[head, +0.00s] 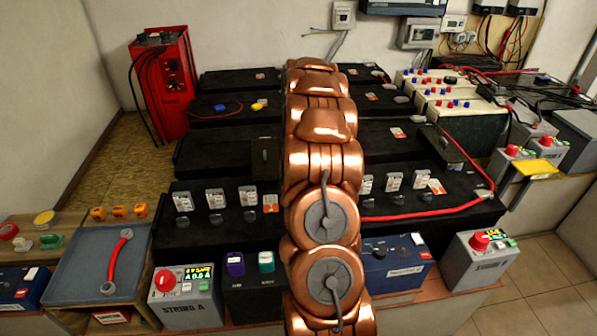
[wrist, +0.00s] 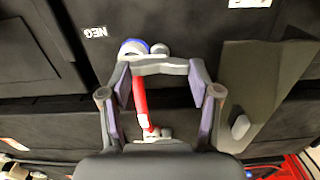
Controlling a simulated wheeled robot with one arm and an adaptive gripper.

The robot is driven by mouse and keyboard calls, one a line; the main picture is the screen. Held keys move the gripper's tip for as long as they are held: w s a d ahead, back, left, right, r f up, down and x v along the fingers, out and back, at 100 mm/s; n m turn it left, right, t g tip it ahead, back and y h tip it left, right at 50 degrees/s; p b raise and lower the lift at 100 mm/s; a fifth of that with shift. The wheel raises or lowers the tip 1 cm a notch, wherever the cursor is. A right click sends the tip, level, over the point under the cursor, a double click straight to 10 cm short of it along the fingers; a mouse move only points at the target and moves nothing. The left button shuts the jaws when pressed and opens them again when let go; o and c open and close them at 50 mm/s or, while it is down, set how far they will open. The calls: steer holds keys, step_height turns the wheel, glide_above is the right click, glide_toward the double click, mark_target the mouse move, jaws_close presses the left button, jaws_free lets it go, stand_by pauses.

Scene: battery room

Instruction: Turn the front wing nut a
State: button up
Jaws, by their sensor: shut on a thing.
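In the wrist view my gripper (wrist: 160,88) has its two lavender-padded fingers apart, with their tips against the ends of a wide grey piece. This looks like the wing nut (wrist: 160,67). A red link (wrist: 140,102) runs from under it, between the fingers, to a small grey fitting (wrist: 157,133) near the palm. A blue-and-white round part (wrist: 134,47) shows just beyond the grey piece. In the head view my copper arm hides my gripper and the nut.
Black batteries (head: 215,151) fill the bench on both sides of my arm. A red charger (head: 162,80) stands at the back left. A blue-grey tray (head: 84,272) holds a red link at the front left. Grey boxes with red knobs (head: 168,281) stand along the front.

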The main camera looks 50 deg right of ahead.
steer(key=shift+n, duration=0.3)
stand_by(0.4)
steer(key=o, duration=1.1)
steer(key=shift+o, duration=0.2)
steer(key=m+p, duration=0.2)
steer(key=m, duration=0.3)
steer(key=shift+s+r, duration=0.1)
steer(key=m+p, duration=0.3)
steer(key=m, duration=0.1)
steer(key=shift+s+d+m, duration=0.1)
steer(key=shift+s+m, duration=0.05)
steer(key=shift+m, duration=0.25)
steer(key=m+p, duration=0.5)
steer(key=shift+s+r, duration=0.1)
steer(key=shift+r, duration=0.1)
steer(key=m+p, duration=0.3)
steer(key=p, duration=0.1)
steer(key=shift+f, duration=0.2)
